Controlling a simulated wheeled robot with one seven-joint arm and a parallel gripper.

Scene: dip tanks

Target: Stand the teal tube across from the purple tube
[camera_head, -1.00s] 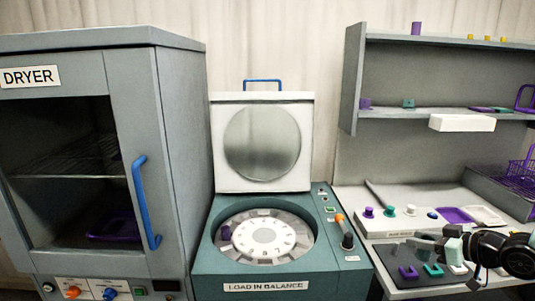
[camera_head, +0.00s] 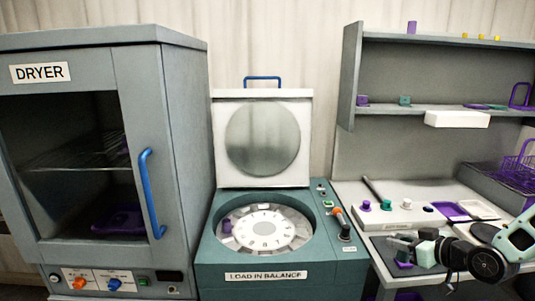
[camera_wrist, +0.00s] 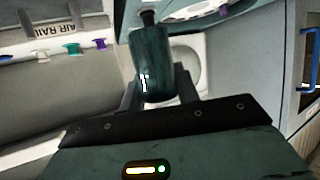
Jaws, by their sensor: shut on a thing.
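The teal tube (camera_wrist: 151,58), with a dark cap, is between the two fingers of my gripper (camera_wrist: 158,88) in the wrist view. My gripper is shut on it. In the head view my gripper (camera_head: 400,243) is above the dark mat at the right of the centrifuge (camera_head: 265,255); the tube is hard to make out there. The purple tube (camera_head: 227,226) stands at the left side of the pale, numbered rotor (camera_head: 290,230). No other tube shows in the rotor. The centrifuge lid (camera_head: 220,175) stands open behind it.
The dryer (camera_head: 185,120) with a blue handle stands at the left. The air rail (camera_head: 376,217) with coloured nozzles lies at the right, under a shelf (camera_head: 390,111). An orange-tipped lever (camera_head: 341,221) is at the centrifuge's right edge. Space above the rotor is clear.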

